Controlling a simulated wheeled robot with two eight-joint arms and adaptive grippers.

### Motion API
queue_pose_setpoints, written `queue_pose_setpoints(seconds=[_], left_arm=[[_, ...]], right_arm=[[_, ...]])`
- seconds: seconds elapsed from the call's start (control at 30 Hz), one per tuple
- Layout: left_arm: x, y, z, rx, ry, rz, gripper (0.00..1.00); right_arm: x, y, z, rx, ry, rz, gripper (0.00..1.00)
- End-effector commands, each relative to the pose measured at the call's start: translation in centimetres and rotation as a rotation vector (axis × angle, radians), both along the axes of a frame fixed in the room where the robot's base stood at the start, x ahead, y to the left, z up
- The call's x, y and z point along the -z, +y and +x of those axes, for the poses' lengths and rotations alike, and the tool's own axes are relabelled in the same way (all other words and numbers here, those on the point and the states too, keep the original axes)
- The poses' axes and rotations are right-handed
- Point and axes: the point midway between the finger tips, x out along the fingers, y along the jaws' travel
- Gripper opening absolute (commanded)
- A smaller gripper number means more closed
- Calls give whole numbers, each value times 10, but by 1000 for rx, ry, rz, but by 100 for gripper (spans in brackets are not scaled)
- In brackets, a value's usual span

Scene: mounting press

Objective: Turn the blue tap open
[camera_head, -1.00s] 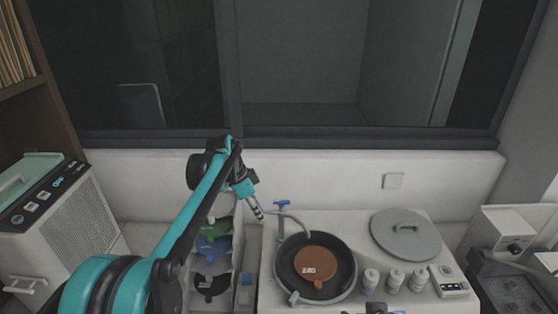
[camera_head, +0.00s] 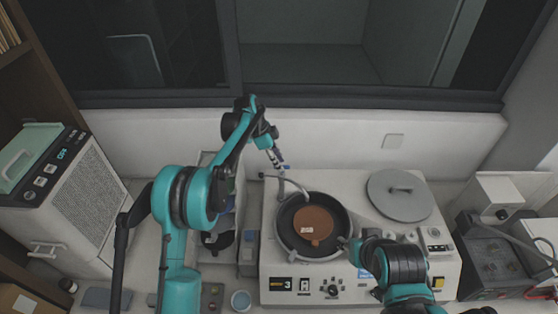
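The blue tap (camera_head: 285,168) stands at the back left corner of the white press unit, above a curved grey hose. Only a little of its blue handle shows, behind and beside the fingers. My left gripper (camera_head: 276,160) reaches it from the upper left, its fingertips at the handle. I cannot tell whether they touch it or how far apart they are. My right gripper (camera_head: 347,243) is low, beside the right rim of the round black basin (camera_head: 283,245). Its fingers are small and unclear.
A brown disc (camera_head: 313,225) lies in the basin. A round grey lid (camera_head: 400,196) rests at the unit's back right. A vented machine (camera_head: 85,195) stands left, dark equipment (camera_head: 490,262) right. Stacked trays beside the unit are partly hidden by my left arm.

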Motion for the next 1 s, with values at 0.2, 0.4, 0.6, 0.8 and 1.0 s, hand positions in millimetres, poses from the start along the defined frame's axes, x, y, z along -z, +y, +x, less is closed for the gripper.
queue_pose_setpoints(seconds=[0.2, 0.4, 0.6, 0.8, 1.0], left_arm=[[5, -2, 0, -1, 0, 0, 30], [4, -2, 0, -1, 0, 0, 6], [4, -1, 0, -1, -1, 0, 0], [4, -1, 0, -18, -1, 0, 0], [5, -1, -1, -95, -3, 0, 0]], right_arm=[[-1, 0, 0, 0, 0, 0, 40], [-1, 0, 0, 0, 0, 0, 40], [-1, 0, 0, 0, 0, 0, 40], [2, 0, 0, 0, 0, 0, 40], [11, 0, 0, 0, 0, 0, 40]])
